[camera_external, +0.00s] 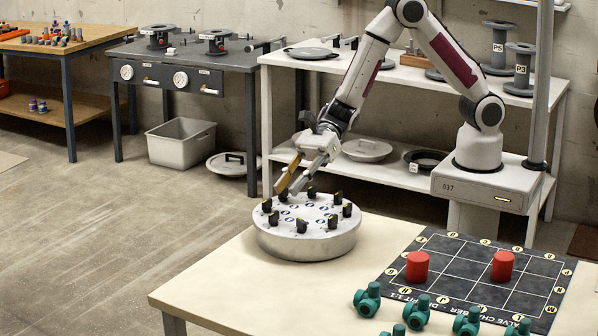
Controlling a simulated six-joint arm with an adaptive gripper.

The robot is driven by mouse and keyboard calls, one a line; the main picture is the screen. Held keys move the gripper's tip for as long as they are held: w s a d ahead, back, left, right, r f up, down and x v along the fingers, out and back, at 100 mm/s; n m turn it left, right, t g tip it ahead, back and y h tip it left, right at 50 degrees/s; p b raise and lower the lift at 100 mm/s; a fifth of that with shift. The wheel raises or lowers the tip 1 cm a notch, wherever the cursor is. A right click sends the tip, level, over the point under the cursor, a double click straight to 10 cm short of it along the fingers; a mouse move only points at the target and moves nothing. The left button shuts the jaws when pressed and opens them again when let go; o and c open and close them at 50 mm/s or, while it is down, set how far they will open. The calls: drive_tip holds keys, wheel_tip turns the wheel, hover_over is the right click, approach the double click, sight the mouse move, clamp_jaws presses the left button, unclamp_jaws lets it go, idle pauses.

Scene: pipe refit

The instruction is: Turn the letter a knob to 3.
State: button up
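A round, light grey drum (305,240) stands on the front table and carries a ring of several black knobs. Small blue marks lie on its top face inside the ring. The letters and numbers are too small to read, so I cannot tell which knob is letter a or where it points. My gripper (288,188) reaches down from the upper right, over the back left part of the drum, close above the knobs there. One side of it looks ochre, the other grey. I cannot tell whether the fingers are apart, or whether they touch a knob.
On the same table, a black grid mat (478,268) bears two red cylinders (417,266) (503,265). Several green valve pieces (367,299) stand along its front edge. The table (225,282) is bare left of the drum. White shelves and a grey bench (183,80) stand behind.

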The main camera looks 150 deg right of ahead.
sight(275, 213)
drive_tip(key=shift+s+d+f+n+t+y, duration=0.15)
drive_tip(key=shift+d+f+n+y, duration=0.1)
drive_tip(key=shift+f+n, duration=0.35)
drive_tip(key=shift+s+d+f+n+t+y, duration=0.15)
drive_tip(key=shift+f+n+y, duration=0.1)
drive_tip(key=shift+f+n, duration=0.3)
drive_tip(key=shift+w+a, duration=0.1)
drive_tip(key=shift+x, duration=3.85)
drive_tip(key=shift+f, duration=0.1)
clamp_jaws()
